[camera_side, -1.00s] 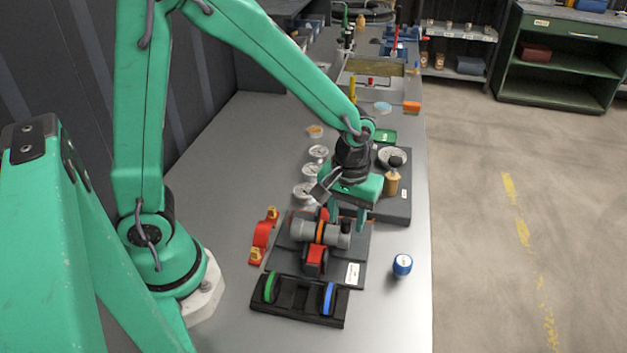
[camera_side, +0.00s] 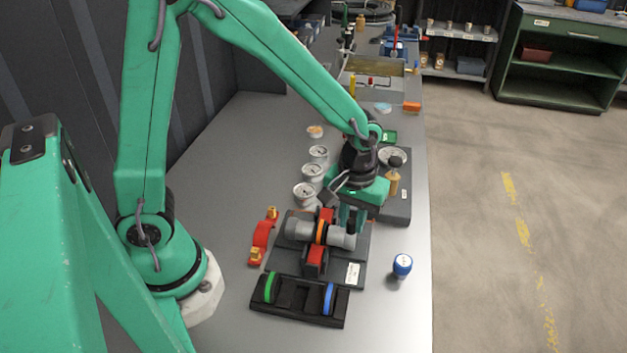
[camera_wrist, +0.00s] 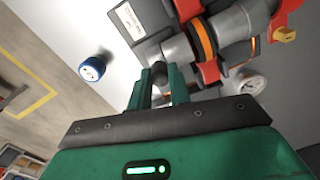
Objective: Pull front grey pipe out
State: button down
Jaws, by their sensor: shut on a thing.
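The front grey pipe (camera_side: 341,239) is the right-hand grey piece of the pump, next to the orange ring (camera_side: 321,231). It lies level in the red clamp (camera_side: 315,260). The pipe also shows in the wrist view (camera_wrist: 177,48), with the orange ring (camera_wrist: 203,40) beyond it. My gripper (camera_side: 350,225) reaches down over the pipe's outer end. In the wrist view its green fingers (camera_wrist: 160,84) are shut on a dark upright stub of the front grey pipe. The fingers hide part of that stub. The rear grey pipe (camera_side: 298,228) is on the ring's other side.
A black holder (camera_side: 285,295) with green and blue rings stands in front of the pump. A red clamp piece (camera_side: 261,238) lies left. A blue-capped jar (camera_side: 402,266) stands right, near the bench edge. Gauges (camera_side: 305,193) stand behind.

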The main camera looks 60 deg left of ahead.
jog(key=shift+w+d, duration=1.1)
jog(key=shift+w, duration=0.1)
jog(key=c, duration=1.3)
grip_release()
jog(key=shift+d, duration=0.1)
jog(key=shift+c, duration=0.2)
jog(key=shift+o, duration=0.2)
jog(key=shift+s+r, duration=0.1)
jog(key=shift+r, duration=0.1)
notch_tip(320, 180, up, 8)
jog(key=shift+f, duration=0.25)
